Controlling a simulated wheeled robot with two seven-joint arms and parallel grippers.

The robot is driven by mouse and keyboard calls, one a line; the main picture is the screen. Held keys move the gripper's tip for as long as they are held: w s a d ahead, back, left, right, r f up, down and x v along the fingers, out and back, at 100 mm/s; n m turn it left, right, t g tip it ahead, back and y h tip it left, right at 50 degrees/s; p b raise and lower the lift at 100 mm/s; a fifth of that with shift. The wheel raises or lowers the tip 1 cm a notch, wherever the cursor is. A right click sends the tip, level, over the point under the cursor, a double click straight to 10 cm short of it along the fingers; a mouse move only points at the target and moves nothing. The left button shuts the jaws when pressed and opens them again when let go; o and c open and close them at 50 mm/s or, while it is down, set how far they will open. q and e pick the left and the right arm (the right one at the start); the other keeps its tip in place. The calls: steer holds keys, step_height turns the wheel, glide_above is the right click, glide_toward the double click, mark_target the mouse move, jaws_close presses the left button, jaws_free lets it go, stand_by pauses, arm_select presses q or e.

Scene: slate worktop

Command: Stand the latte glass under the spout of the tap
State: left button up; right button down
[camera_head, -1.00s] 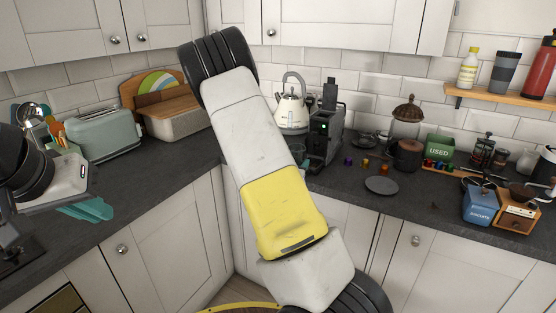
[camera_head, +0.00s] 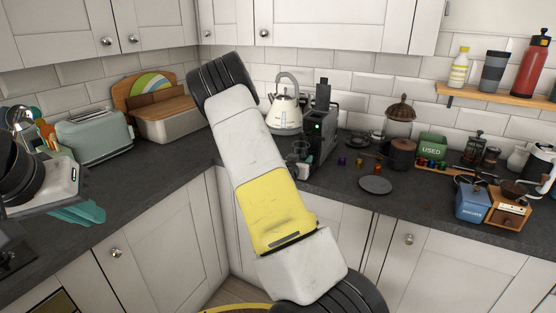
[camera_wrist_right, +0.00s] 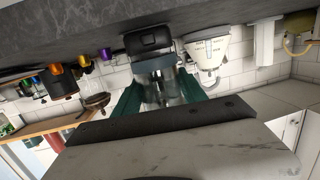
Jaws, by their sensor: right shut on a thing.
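The latte glass (camera_wrist_right: 154,68) is clear and shows between the teal fingers of my right gripper (camera_wrist_right: 158,87) in the right wrist view. The right gripper is shut on it. In the head view the glass (camera_head: 301,148) shows just right of my right arm, in front of the black coffee machine (camera_head: 321,126). My arm hides most of that gripper there. I cannot make out a separate tap or its spout. My left gripper (camera_head: 77,214), with teal fingers, is at the far left over the worktop edge; its opening is unclear.
A cream kettle (camera_head: 284,112) stands left of the coffee machine. Several small coloured capsules and a dark round plate (camera_head: 375,185) lie to its right. A green box (camera_head: 432,147) and a blue canister (camera_head: 473,201) stand further right. A toaster (camera_head: 94,137) is at left.

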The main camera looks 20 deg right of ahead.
steer(key=shift+d+r+x, duration=0.15)
steer(key=shift+r+x, duration=0.05)
steer(key=shift+x, duration=1.1)
steer(key=shift+d+r+x, duration=0.15)
steer(key=shift+r+x, duration=0.05)
steer(key=shift+x, duration=1.05)
steer(key=shift+s, duration=0.15)
steer(key=shift+f, duration=0.15)
steer(key=c, duration=0.6)
jaws_free()
steer(key=shift+o, duration=0.2)
steer(key=v, duration=1)
